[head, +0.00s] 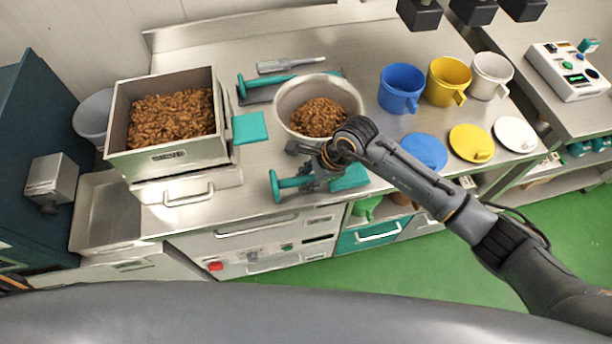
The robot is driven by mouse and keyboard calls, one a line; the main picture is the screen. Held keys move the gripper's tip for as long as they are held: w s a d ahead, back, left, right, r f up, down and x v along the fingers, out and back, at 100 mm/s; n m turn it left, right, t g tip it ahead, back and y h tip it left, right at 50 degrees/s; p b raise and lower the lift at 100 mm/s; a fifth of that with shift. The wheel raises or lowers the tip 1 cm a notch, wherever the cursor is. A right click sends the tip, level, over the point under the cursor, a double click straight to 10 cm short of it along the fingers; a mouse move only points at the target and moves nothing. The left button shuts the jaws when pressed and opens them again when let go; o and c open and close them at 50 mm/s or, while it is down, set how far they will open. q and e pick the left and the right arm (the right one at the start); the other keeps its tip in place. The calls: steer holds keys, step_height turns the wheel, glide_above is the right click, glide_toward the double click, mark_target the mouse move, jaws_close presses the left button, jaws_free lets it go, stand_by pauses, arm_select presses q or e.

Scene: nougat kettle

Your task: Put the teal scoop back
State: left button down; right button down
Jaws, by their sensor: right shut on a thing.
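My right gripper (308,160) reaches in from the right and is shut at the front of the steel bowl (283,98), low over the counter edge. A teal T-shaped handle (288,184) shows just below its fingers, and I take this for the teal scoop in its grasp. The gripper hides much of that thing. A flat teal piece (352,179) shows to the right of the fingers; I cannot tell whether it belongs to the scoop. The bowl holds brown nuts. A second teal T-handled tool (262,86) lies behind the bowl.
A steel bin (165,155) of nuts stands at left, with a teal flat piece (250,127) beside it. Blue (401,90), yellow (447,82) and white (491,76) cups stand at right, with matching lids in front. A control box (568,72) sits far right.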

steer(key=shift+f, duration=0.15)
steer(key=c, duration=1.2)
jaws_free()
steer(key=shift+r, duration=0.2)
steer(key=b+v, duration=0.2)
steer(key=v, duration=1)
steer(key=shift+b, duration=0.4)
